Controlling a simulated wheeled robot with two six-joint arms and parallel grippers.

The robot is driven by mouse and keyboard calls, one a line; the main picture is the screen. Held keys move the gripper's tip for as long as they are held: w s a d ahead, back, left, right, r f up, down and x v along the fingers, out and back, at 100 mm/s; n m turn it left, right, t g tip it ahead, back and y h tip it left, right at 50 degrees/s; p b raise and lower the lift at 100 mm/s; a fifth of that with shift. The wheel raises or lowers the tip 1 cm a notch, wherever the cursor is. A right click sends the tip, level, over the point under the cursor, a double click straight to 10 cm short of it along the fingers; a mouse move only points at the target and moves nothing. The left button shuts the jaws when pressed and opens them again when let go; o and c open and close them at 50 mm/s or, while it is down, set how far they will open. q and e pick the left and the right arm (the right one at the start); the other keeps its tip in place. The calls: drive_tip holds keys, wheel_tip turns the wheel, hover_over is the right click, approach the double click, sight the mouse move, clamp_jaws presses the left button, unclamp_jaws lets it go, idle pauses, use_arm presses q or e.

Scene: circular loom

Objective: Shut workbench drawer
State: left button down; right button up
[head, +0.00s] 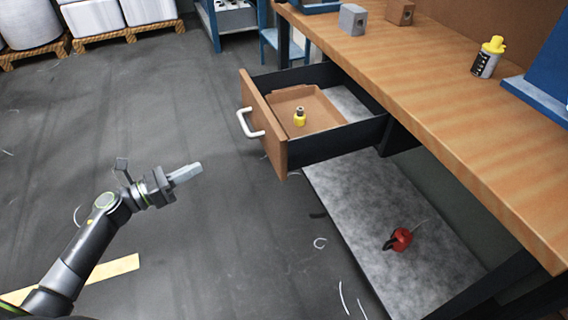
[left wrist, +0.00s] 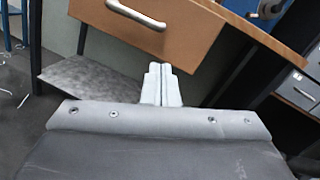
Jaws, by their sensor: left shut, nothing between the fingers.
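The workbench drawer (head: 262,122) is pulled well out from under the wooden benchtop. Its brown front carries a white bar handle (head: 249,123). Inside it lie a cardboard tray (head: 318,108) and a small yellow bottle (head: 299,118). My left gripper (head: 198,169) is shut and empty, left of the drawer front in the head view and apart from it. In the left wrist view the shut fingers (left wrist: 163,72) point toward the lower part of the drawer front (left wrist: 190,40), with the handle (left wrist: 136,14) above and left of them. My right gripper is not in view.
The benchtop (head: 440,90) holds a yellow-capped bottle (head: 487,58), a grey block (head: 352,19) and a brown block (head: 400,12). The floor left of the drawer is open, with scattered shavings.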

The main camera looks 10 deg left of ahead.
use_arm(q)
drive_tip(key=d+r+m+g+h, duration=0.2)
drive_tip(key=d+m+g, duration=0.1)
drive_tip(key=d+m, duration=0.25)
drive_tip(key=p, duration=0.2)
approach(273, 151)
drive_tip(key=shift+m, duration=0.35)
drive_tip(key=x, duration=0.5)
drive_tip(key=shift+d+r, duration=0.35)
drive_tip(key=shift+r, duration=0.05)
drive_tip(key=shift+w+d+f, duration=0.1)
drive_tip(key=shift+w+d, duration=0.3)
drive_tip(key=shift+d, duration=0.15)
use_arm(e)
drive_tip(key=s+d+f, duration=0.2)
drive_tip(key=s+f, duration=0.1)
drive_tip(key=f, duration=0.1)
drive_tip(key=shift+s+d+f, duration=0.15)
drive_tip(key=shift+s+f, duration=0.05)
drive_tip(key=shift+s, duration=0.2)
